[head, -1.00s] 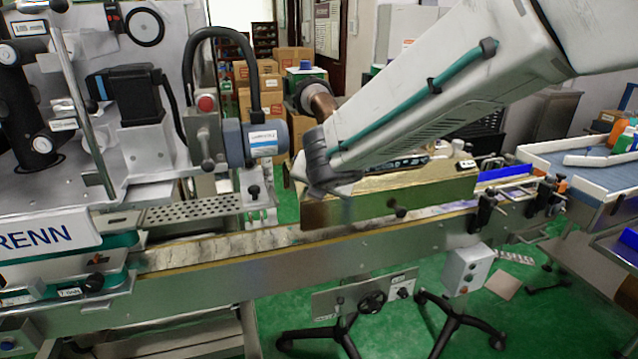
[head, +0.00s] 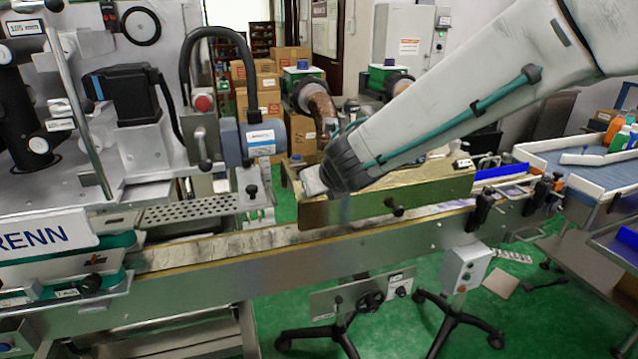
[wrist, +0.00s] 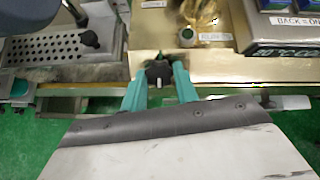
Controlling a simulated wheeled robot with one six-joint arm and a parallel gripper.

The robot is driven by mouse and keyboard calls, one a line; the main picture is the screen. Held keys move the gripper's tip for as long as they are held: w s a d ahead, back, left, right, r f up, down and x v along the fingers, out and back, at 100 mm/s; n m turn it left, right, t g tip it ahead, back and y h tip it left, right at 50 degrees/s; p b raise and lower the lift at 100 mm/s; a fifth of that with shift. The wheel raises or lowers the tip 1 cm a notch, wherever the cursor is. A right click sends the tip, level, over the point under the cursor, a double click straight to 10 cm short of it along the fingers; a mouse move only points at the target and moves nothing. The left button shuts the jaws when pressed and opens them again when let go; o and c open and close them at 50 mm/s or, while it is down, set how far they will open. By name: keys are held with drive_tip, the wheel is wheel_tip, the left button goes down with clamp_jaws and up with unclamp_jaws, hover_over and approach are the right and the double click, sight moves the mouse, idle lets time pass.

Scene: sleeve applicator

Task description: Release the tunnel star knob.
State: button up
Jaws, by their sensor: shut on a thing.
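The black star knob (wrist: 158,73), with a small white mark at its lower edge, sits at the near side of the gold tunnel (wrist: 215,67). My gripper (wrist: 158,76) has its two teal fingers on either side of the knob, shut on it. In the head view the tunnel (head: 430,190) stands over the conveyor, and the end of my arm is in front of its left part. That hides my fingertips and the held knob there. How far the knob is turned cannot be told.
A second dark knob (head: 397,210) sticks out from the tunnel's front. A perforated plate (wrist: 45,47) with a black knob (wrist: 90,38) lies left of the tunnel. The conveyor (head: 220,248) runs along below. A blue-grey cylindrical unit (head: 255,141) stands close left of my arm.

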drive_tip(key=shift+n, duration=0.3)
drive_tip(key=o, duration=1)
drive_tip(key=shift+c, duration=0.2)
drive_tip(key=v, duration=0.7)
drive_tip(key=shift+s+r, duration=0.25)
drive_tip(key=shift+r, duration=0.05)
drive_tip(key=shift+d, duration=0.15)
